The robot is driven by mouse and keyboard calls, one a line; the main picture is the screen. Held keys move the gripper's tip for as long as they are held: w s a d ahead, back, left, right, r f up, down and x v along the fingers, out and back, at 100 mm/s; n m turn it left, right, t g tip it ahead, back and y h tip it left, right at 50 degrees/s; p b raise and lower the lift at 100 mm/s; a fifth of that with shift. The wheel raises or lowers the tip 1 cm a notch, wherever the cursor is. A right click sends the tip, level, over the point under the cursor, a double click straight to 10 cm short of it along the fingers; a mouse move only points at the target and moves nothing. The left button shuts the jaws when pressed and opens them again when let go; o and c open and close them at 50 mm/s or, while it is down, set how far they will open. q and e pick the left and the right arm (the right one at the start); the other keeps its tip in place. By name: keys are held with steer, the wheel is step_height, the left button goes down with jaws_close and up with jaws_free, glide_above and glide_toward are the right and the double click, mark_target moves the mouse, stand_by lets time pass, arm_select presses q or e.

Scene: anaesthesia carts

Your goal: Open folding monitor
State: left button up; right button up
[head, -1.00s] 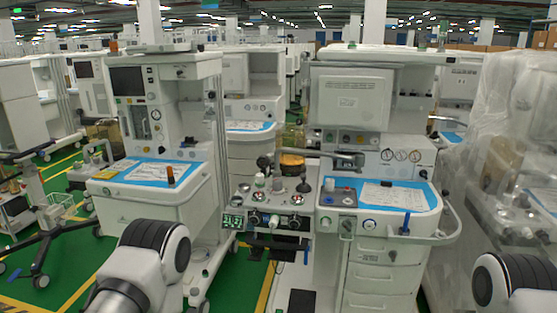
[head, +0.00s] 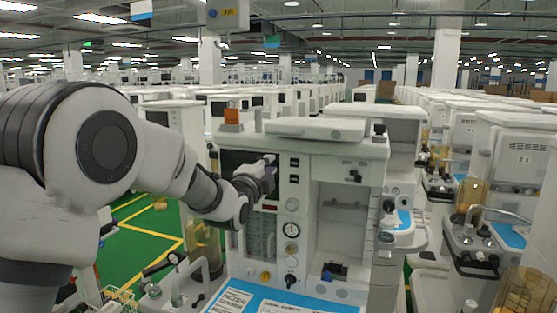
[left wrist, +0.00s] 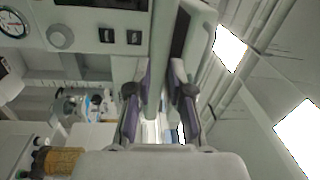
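The folding monitor appears to be the flat pale panel (head: 315,128) lying on top of the white anaesthesia cart (head: 345,160) in the head view. In the left wrist view, which is turned sideways, a pale slab with a dark face (left wrist: 199,35) lies along the cart's top edge (left wrist: 161,60). My left gripper (head: 270,165) is at the cart's upper front, before the dark built-in screen (head: 238,160). Its two fingers (left wrist: 158,98) are apart, with the cart's top edge seen between them and one finger near the slab. Contact cannot be told. My right gripper is out of view.
Gauges and knobs (head: 291,230) fill the front panel, above a blue-edged worktop (head: 265,299). Other carts stand close at the right (head: 510,165). Green floor (head: 140,245) shows at the left.

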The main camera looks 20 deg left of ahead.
arm_select(q)
steer(key=m+t, duration=0.1)
glide_toward(281, 134)
steer(key=w+r, duration=0.2)
steer(key=w+p, duration=0.4)
steer(key=w, duration=0.4)
steer(key=shift+w+a+f, duration=0.1)
steer(key=shift+w, duration=0.1)
steer(key=shift+s+d, duration=0.2)
steer(key=shift+d, duration=0.2)
steer(key=shift+w+a, duration=0.1)
jaws_close()
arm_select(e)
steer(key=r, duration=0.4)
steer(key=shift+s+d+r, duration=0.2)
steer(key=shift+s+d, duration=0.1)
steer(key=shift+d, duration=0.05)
